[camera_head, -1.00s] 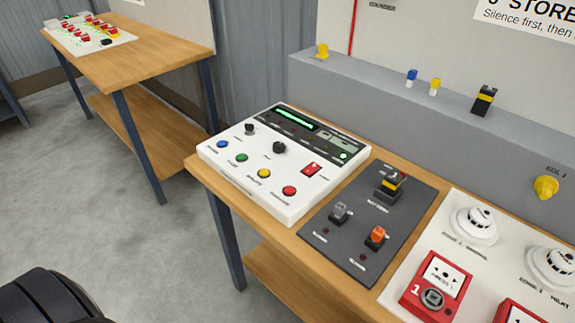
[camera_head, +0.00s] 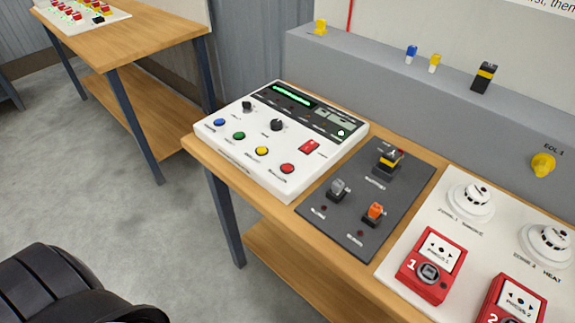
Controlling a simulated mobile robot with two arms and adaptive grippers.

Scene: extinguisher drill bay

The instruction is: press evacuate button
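A white control panel (camera_head: 247,158) lies on the wooden bench, with a green-lit display at its back edge. Along its front are a blue button (camera_head: 219,122), a green button (camera_head: 239,135), a yellow button (camera_head: 262,151) and a red button (camera_head: 287,168). Their labels are too small to read, so I cannot tell which one is marked evacuate. A black part of mine shows at the lower left, apart from the panel. No gripper fingertips are in view.
Right of the panel are a dark switch plate (camera_head: 338,226) and a white board with red call points (camera_head: 430,266) and round detectors (camera_head: 470,203). A grey ledge (camera_head: 390,90) runs behind. Another wooden table (camera_head: 130,42) stands at the far left. The floor between is clear.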

